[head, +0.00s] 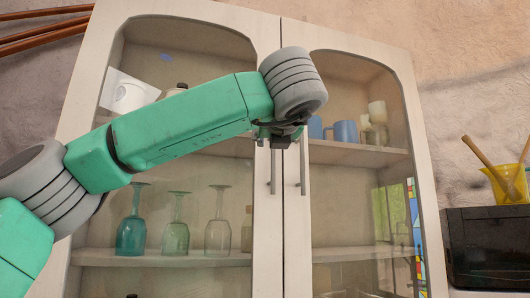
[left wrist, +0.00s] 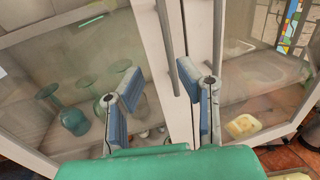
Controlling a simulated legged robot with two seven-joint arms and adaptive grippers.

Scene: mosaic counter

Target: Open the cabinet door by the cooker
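The pale wooden cabinet has two glass-paned doors, a left door (head: 88,95) and a right door (head: 425,200), which look shut and meet at a middle seam. Each has a vertical bar handle near the seam: left handle (head: 273,172), right handle (head: 303,166). My left gripper (head: 283,138) is at the upper ends of the handles, mostly hidden by its wrist. In the left wrist view its two blue-padded fingers (left wrist: 162,100) are apart, with door frame and handle showing beyond the gap. I cannot tell whether it touches a handle. My right gripper is not in view.
Glasses (head: 175,238) and mugs (head: 345,132) stand on shelves behind the glass. A dark box-like appliance (head: 490,245) stands at the right, with a yellow container (head: 510,184) of wooden utensils on it. Brown rails (head: 45,33) run at the upper left.

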